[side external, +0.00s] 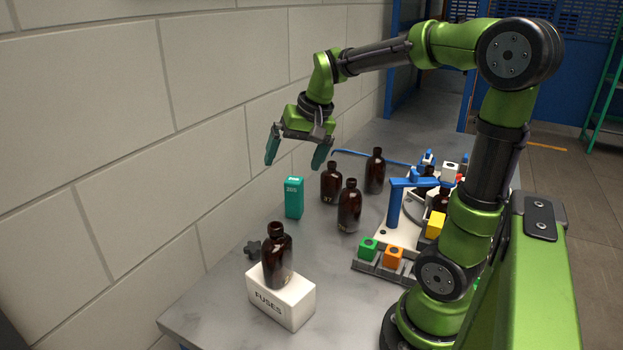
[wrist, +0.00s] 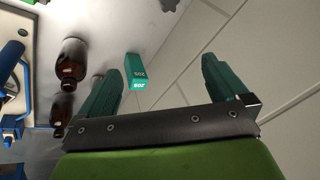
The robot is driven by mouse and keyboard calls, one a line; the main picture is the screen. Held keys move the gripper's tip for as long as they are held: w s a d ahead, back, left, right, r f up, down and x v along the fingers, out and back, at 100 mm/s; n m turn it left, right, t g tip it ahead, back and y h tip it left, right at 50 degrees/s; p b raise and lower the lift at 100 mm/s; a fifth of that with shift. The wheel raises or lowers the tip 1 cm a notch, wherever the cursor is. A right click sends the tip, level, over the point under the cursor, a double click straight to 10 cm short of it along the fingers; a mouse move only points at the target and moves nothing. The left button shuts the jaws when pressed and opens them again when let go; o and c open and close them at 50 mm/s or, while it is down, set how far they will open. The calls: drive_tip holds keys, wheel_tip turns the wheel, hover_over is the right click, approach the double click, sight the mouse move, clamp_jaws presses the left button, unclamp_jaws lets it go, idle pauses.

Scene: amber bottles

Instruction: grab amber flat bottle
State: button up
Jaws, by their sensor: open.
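One bottle (side external: 277,262) is on a white box labelled FUSES (side external: 297,303). Three stand on the grey table: a left one (side external: 331,184), a front one (side external: 349,208) and a back one (side external: 375,172). I cannot tell for sure which is the flat one. My gripper (side external: 295,163) is open and empty, above the table and left of these three. In the wrist view, my gripper (wrist: 162,65) has its fingers wide apart; amber bottles (wrist: 72,62) (wrist: 61,112) lie to their left.
A teal box (side external: 294,199) stands below my gripper; it also shows in the wrist view (wrist: 136,70). A white fixture with a blue bracket (side external: 396,203) and coloured blocks is at right. A block wall (side external: 120,150) borders the left.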

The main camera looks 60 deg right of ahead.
drive_tip(key=s+a+f+n+t+y, duration=0.1)
drive_tip(key=s+a+n, duration=0.3)
drive_tip(key=s+a, duration=0.4)
drive_tip(key=a+t, duration=0.1)
drive_tip(key=a, duration=0.3)
drive_tip(key=shift+s+a, duration=0.3)
drive_tip(key=shift+s, duration=0.1)
drive_tip(key=shift+s+a+r+n+t+y, duration=0.25)
drive_tip(key=shift+s+a, duration=0.1)
drive_tip(key=shift+a, duration=0.15)
drive_tip(key=shift+s+a+r+n+t+y, duration=0.15)
drive_tip(key=shift+s+a+n, duration=0.1)
drive_tip(key=shift+s+a, duration=0.15)
drive_tip(key=shift+c, duration=0.6)
drive_tip(key=shift+a+r, duration=0.15)
drive_tip(key=shift+a, duration=0.05)
drive_tip(key=shift+c, duration=1.1)
drive_tip(key=c, duration=0.4)
drive_tip(key=shift+c, duration=0.2)
